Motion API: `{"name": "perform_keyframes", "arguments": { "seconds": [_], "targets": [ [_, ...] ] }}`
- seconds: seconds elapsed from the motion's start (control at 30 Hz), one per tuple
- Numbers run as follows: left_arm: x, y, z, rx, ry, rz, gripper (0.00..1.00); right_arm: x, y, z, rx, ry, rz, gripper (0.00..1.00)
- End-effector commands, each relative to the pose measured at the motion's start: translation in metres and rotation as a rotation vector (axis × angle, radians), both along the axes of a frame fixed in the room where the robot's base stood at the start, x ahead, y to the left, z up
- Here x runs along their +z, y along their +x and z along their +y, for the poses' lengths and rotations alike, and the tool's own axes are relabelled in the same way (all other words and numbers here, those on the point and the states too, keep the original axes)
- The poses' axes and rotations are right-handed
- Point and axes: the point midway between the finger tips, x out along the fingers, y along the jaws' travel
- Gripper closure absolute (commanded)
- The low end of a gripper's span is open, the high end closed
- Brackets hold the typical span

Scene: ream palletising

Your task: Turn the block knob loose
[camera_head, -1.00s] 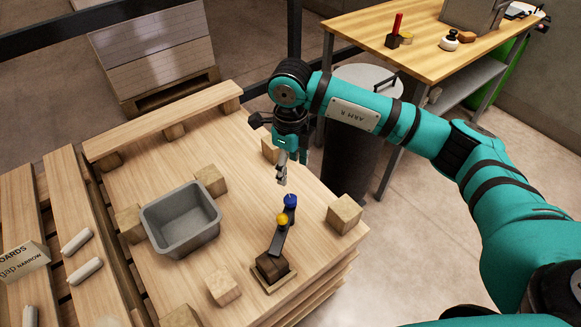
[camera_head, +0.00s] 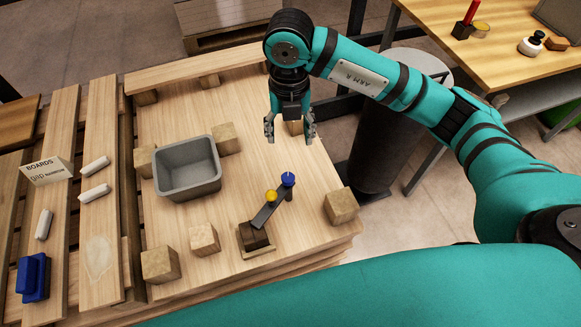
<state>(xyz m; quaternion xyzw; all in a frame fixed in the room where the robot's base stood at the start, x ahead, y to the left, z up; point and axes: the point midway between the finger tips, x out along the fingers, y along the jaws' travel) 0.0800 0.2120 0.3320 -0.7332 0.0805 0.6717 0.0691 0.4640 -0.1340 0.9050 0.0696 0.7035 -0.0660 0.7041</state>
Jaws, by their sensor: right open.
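A dark wooden block (camera_head: 254,236) sits on a small light base on the pallet top. A dark flat bar (camera_head: 267,212) slants up and right from it. A yellow knob (camera_head: 271,196) is on the bar, and a blue knob (camera_head: 288,180) is at its far end. I cannot tell which one is the block knob. My right gripper (camera_head: 290,137) points down with its fingers spread, empty, beyond the blue knob and apart from it. My left gripper is out of view.
A grey bin (camera_head: 187,168) stands on the pallet boards (camera_head: 200,110) among several wooden cubes, one (camera_head: 341,206) right of the knobs. A dark drum (camera_head: 376,150) stands beyond the right edge. A workbench (camera_head: 480,50) is at upper right. A blue object (camera_head: 33,278) lies lower left.

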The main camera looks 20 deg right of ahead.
Motion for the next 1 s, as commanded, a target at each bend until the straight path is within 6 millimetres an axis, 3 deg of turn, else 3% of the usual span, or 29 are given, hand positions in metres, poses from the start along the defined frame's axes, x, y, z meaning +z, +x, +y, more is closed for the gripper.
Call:
{"name": "perform_keyframes", "arguments": {
  "seconds": [0.33, 0.7, 1.0],
  "targets": [
    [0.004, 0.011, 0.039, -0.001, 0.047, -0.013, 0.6, -0.063, -0.002, 0.0, 0.0, -0.001, 0.006, 0.41],
    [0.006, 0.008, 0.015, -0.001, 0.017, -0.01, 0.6, -0.14, -0.001, 0.001, 0.002, 0.0, 0.004, 0.41],
    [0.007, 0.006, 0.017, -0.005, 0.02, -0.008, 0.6, -0.169, 0.0, 0.001, 0.003, -0.001, 0.001, 0.41]
  ]
}}
